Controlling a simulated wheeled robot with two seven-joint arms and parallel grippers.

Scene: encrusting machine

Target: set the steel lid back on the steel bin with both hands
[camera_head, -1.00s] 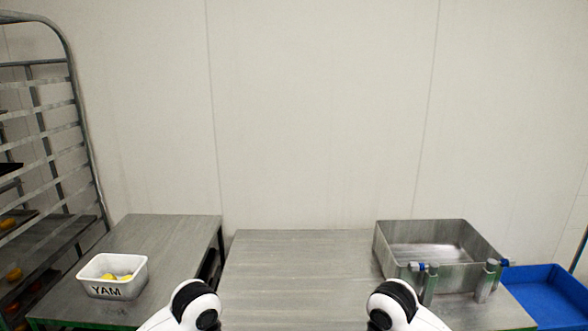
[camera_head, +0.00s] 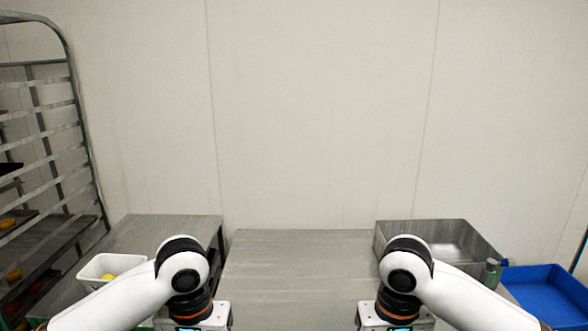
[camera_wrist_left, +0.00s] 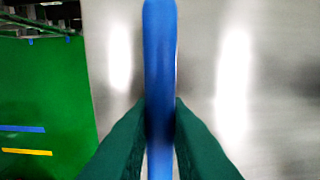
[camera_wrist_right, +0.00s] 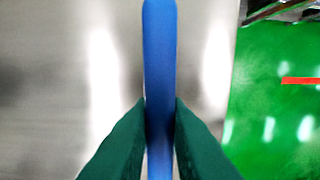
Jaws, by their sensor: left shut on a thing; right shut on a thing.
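In the left wrist view my left gripper (camera_wrist_left: 160,108) is shut on a blue handle bar (camera_wrist_left: 160,45). In the right wrist view my right gripper (camera_wrist_right: 160,108) is shut on another blue handle bar (camera_wrist_right: 160,45). Shiny steel lies behind both bars and looks like the lid (camera_wrist_left: 215,70); it also shows in the right wrist view (camera_wrist_right: 65,75). The lid and both gripper tips are out of the head view. An open steel box (camera_head: 450,229) stands on the table at right, partly behind my right arm. I cannot tell whether it is the bin.
The steel table (camera_head: 295,270) is bare in the middle. A white tub (camera_head: 108,264) stands on the left table (camera_head: 160,232), beside a rack (camera_head: 75,130). A blue crate (camera_head: 548,285) is at far right. Green floor shows in the left wrist view (camera_wrist_left: 45,100) and the right wrist view (camera_wrist_right: 270,100).

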